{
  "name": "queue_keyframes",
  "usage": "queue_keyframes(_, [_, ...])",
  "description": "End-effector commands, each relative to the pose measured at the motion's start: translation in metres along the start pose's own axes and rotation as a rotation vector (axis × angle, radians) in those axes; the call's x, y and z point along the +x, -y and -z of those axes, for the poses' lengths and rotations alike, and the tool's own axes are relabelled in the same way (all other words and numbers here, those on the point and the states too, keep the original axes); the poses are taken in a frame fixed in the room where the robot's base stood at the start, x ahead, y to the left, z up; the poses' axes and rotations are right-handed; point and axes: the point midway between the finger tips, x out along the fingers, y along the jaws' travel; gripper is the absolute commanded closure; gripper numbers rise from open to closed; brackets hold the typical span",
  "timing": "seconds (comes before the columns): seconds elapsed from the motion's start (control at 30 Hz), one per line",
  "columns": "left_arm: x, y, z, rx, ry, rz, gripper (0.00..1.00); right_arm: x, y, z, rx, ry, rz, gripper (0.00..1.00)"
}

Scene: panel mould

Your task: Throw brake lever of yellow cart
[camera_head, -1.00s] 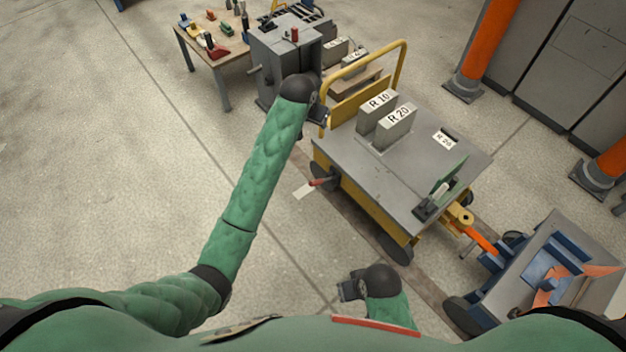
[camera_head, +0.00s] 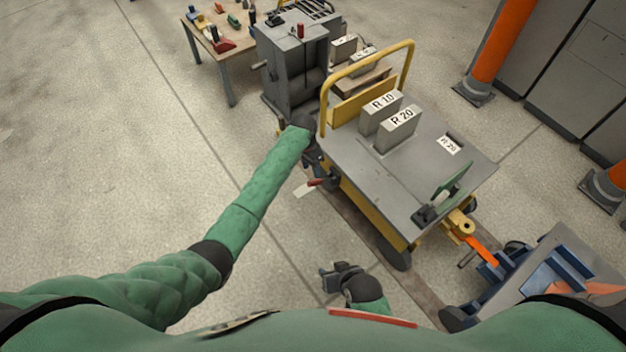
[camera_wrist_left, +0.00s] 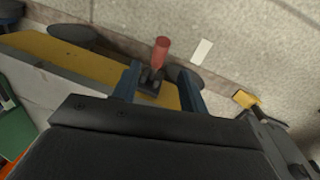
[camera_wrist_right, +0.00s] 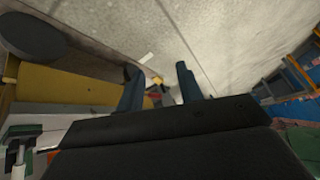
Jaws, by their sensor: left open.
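The yellow cart (camera_head: 365,212) has a grey deck and a yellow push rail. Its brake lever (camera_head: 314,183) is on the side nearest me and has a red handle. My left gripper (camera_head: 315,166) is just above the lever at the cart's edge. In the left wrist view, the red handle (camera_wrist_left: 161,50) stands between and beyond the open fingers (camera_wrist_left: 160,85), with no clear contact. The lever's base shows dark between them. My right gripper (camera_head: 327,278) is low in front of the cart, empty, with its fingers apart in the right wrist view (camera_wrist_right: 160,86).
Grey blocks marked R 10 (camera_head: 381,112) and R 20 (camera_head: 398,129) stand on the deck. A grey machine (camera_head: 292,65) is behind the cart at left, and a blue-grey trolley (camera_head: 535,285) is coupled at right. The floor at left is clear.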

Motion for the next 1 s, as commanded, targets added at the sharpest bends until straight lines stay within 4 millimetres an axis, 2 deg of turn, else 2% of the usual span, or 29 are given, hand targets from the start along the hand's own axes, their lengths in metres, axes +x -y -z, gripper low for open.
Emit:
queue_keyframes(0.17, [0.011,0.0,0.0,0.014,0.0,0.0,0.57,0.002,-0.001,-0.002,0.0,0.0,-0.001,0.64])
queue_keyframes(0.6, [0.069,0.0,0.0,0.013,0.001,0.0,0.57,0.013,-0.003,-0.01,0.001,-0.01,-0.003,0.64])
queue_keyframes(0.77, [0.077,0.0,0.0,0.013,-0.001,0.001,0.57,0.015,-0.003,-0.011,0.001,-0.012,-0.003,0.64])
queue_keyframes(1.0, [0.077,0.0,0.0,0.013,-0.001,0.001,0.57,0.015,-0.003,-0.011,0.001,-0.012,-0.002,0.64])
